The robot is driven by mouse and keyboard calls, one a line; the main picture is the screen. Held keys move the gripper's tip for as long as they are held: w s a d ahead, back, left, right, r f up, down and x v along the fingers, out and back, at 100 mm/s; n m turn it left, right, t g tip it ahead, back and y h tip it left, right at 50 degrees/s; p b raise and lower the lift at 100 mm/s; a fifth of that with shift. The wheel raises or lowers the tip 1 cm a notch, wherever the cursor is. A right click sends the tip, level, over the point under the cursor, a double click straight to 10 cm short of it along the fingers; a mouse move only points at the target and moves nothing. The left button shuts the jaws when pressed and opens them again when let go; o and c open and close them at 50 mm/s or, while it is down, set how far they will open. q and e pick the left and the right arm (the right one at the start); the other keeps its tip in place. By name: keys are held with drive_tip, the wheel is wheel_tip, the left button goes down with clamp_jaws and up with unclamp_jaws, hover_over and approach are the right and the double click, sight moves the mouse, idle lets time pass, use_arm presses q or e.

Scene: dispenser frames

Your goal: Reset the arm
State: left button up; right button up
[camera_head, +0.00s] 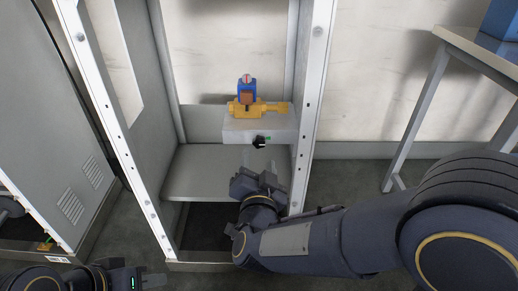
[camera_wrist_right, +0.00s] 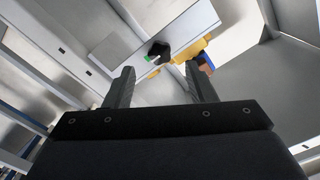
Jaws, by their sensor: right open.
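My right arm comes in from the right in the head view, and its gripper (camera_head: 260,180) is inside the open frame cabinet, in front of and below a light grey box. In the right wrist view the right gripper (camera_wrist_right: 160,72) has its two fingers apart with nothing between them. The grey box (camera_head: 240,126) carries a black knob (camera_head: 259,142) on its front; the knob also shows beyond the fingertips in the wrist view (camera_wrist_right: 158,50). My left gripper (camera_head: 138,279) is low at the left edge region of the head view, partly cut off; its jaws are unclear.
A yellow fitting (camera_head: 262,108) with a blue top (camera_head: 247,86) sits on the grey box. A grey shelf (camera_head: 195,172) lies below. White frame posts (camera_head: 313,95) stand close to the right arm. A table (camera_head: 480,45) stands at right; a grey cabinet (camera_head: 45,120) at left.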

drive_tip(key=shift+s, duration=0.85)
drive_tip(key=s+d+n+g+y, duration=0.35)
drive_tip(key=d+g+y, duration=0.25)
drive_tip(key=d, duration=0.4)
drive_tip(key=s+d+f+n+g+h, duration=0.1)
drive_tip(key=s+d+f+g, duration=0.2)
drive_tip(key=s+d, duration=0.45)
drive_tip(key=s+d+f+n+g+h, duration=0.1)
drive_tip(key=s+d+f+g, duration=0.25)
drive_tip(key=s, duration=0.75)
wheel_tip(320, 180, up, 34)
drive_tip(key=p, duration=3.4)
drive_tip(key=shift+r+p, duration=0.2)
drive_tip(key=shift+p, duration=0.15)
drive_tip(key=shift+a, duration=0.1)
